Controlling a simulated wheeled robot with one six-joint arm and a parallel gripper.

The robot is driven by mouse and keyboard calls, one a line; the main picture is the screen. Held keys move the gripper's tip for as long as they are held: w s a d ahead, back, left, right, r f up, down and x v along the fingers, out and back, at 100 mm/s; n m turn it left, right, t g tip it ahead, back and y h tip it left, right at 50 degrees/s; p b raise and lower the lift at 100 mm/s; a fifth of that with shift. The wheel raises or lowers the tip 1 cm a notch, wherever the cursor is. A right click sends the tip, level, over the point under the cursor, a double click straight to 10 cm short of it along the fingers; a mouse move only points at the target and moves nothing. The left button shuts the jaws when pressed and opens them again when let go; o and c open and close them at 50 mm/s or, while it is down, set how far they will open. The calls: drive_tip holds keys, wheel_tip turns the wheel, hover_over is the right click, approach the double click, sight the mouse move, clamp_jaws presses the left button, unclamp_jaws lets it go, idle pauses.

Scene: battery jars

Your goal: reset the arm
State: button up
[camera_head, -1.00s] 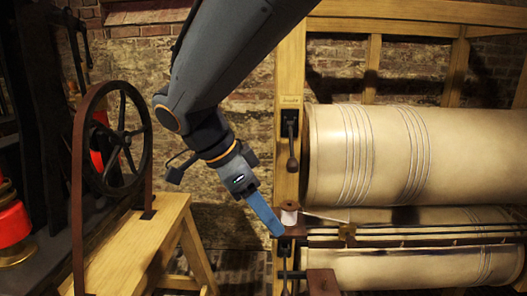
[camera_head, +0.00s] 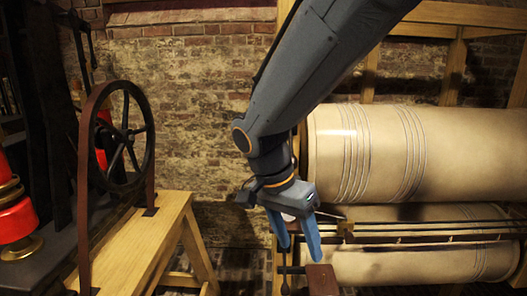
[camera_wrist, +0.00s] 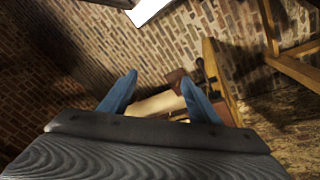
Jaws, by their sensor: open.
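My gripper (camera_head: 297,240) hangs at the end of my arm in the head view, in front of the left end of the large cream rollers. Its two blue fingers are apart and point down, with nothing seen held between them. A small pale spool (camera_head: 289,216) is mostly hidden behind my gripper. In the wrist view, my gripper (camera_wrist: 157,95) shows the blue fingers spread, with a pale roller (camera_wrist: 158,104) beyond the gap.
Cream rollers (camera_head: 380,155) in a wooden frame fill the right side. A black spoked wheel (camera_head: 125,143) with a belt stands on a wooden bench (camera_head: 135,250) at left. Red and brass jars (camera_head: 15,220) stand at far left. Open space lies before the brick wall (camera_head: 190,120).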

drive_tip(key=s+d+f+n+y, duration=0.3)
drive_tip(key=d+f+n, duration=0.5)
drive_tip(key=d, duration=0.4)
drive_tip(key=shift+s+d+f+n+y, duration=0.2)
drive_tip(key=shift+s+f+n+y, duration=0.15)
drive_tip(key=shift+s+f, duration=0.45)
